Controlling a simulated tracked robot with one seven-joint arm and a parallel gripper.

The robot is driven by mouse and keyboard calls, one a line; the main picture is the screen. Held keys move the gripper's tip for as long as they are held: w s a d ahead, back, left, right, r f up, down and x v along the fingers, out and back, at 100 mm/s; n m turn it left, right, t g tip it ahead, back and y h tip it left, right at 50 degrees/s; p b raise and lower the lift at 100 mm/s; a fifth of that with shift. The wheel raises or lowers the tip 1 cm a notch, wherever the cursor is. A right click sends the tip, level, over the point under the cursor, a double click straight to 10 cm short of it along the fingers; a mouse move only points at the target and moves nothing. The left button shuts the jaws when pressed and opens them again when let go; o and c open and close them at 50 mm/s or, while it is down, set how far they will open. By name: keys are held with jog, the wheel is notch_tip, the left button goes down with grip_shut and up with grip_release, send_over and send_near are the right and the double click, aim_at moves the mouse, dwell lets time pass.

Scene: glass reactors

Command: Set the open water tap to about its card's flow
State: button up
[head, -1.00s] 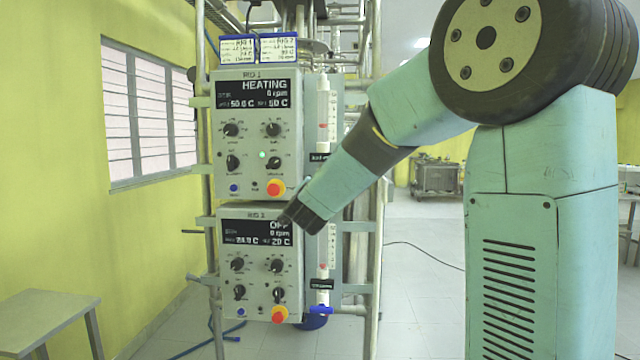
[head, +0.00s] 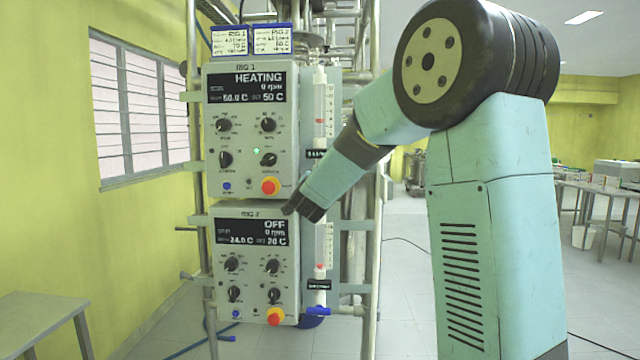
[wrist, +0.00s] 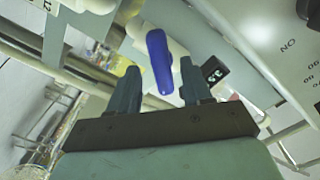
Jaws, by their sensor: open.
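My gripper (wrist: 158,76) is open, with a blue tap handle (wrist: 157,60) in line with the gap between its fingers. I cannot tell whether they touch it. In the head view my gripper (head: 297,209) is at the right edge of the rigs, between the two control boxes. The upper flow tube (head: 320,105) has a red float around mid-height; its tap is hidden behind my arm. The lower flow tube (head: 320,245) has its float low, above a blue tap (head: 320,310). The RIG 1 card (head: 231,40) and RIG 2 card (head: 273,39) stand on top, their flow figures too small to read.
The RIG 1 box (head: 250,135) reads HEATING and the RIG 2 box (head: 250,260) reads OFF. Metal frame poles (head: 372,190) stand right beside my gripper. A grey table (head: 45,315) is at the left.

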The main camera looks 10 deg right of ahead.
jog(key=shift+x, duration=1.7)
